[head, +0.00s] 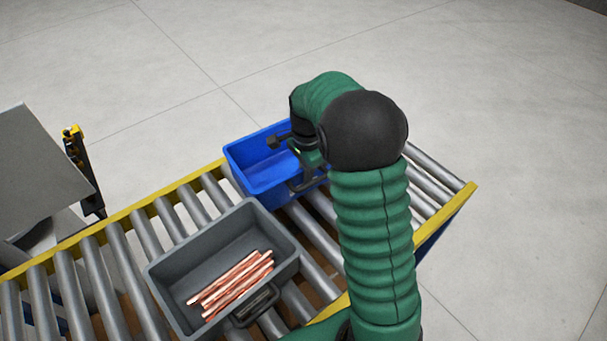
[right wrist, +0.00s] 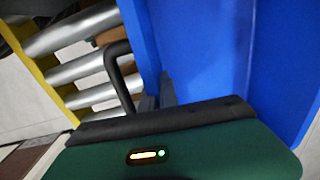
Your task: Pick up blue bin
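The blue bin (head: 258,172) sits on the roller conveyor behind the grey bin, and it looks empty. Its blue wall (right wrist: 205,50) fills much of the right wrist view. A black handle (right wrist: 117,70) stands out at its side there, and the handle also shows in the head view (head: 304,184). My right gripper (head: 283,143) is at the bin's right side, over the rim and close to the handle. Its fingers are mostly hidden, so I cannot tell whether they touch or grip anything. My left gripper is not in view.
A grey bin (head: 165,268) holding several copper tubes (head: 235,283) stands on the conveyor (head: 120,250) in front of the blue bin. Yellow rails (head: 460,200) edge the rollers. A grey panel (head: 40,165) stands at left. Open floor lies behind.

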